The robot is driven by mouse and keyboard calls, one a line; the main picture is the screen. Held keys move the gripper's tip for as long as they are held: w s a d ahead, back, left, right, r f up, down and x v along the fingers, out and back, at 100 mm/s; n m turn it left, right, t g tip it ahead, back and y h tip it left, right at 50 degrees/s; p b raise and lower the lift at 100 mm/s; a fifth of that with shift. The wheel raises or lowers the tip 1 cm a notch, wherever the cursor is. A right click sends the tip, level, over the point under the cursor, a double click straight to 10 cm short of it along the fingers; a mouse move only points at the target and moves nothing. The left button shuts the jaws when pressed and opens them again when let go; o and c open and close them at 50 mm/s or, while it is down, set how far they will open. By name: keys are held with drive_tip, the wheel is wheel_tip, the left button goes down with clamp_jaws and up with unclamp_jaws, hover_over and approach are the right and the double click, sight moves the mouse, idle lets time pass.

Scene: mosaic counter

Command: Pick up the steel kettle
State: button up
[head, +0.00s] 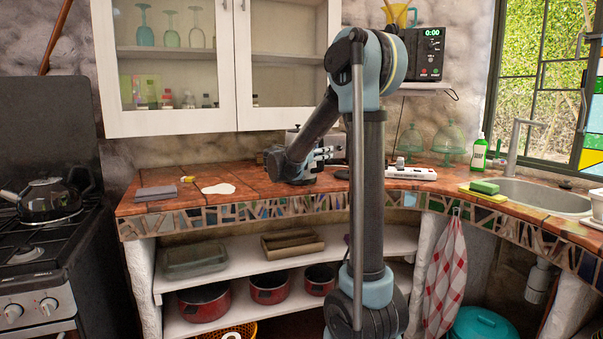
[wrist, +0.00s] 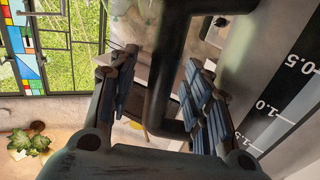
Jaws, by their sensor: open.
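The steel kettle (wrist: 240,72) fills the right of the wrist view, with a dark gauge strip marked 0.5 and 1.0. Its black handle (wrist: 165,85) runs between the two fingers of my gripper (wrist: 160,70). The fingers are open, one on each side of the handle, with visible gaps. In the head view my gripper (head: 325,154) is low over the back of the counter. There my arm hides most of what stands behind it, and I cannot make out the kettle clearly.
A dark shiny kettle (head: 48,199) stands on the stove (head: 30,262) at left. A grey cloth (head: 156,193) and white patch (head: 218,188) lie on the tiled counter (head: 210,175). A white power strip (head: 411,173), glass domes (head: 449,140) and the sink (head: 540,195) are to the right.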

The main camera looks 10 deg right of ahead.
drive_tip(key=shift+c, duration=0.2)
clamp_jaws()
drive_tip(key=shift+r, duration=0.1)
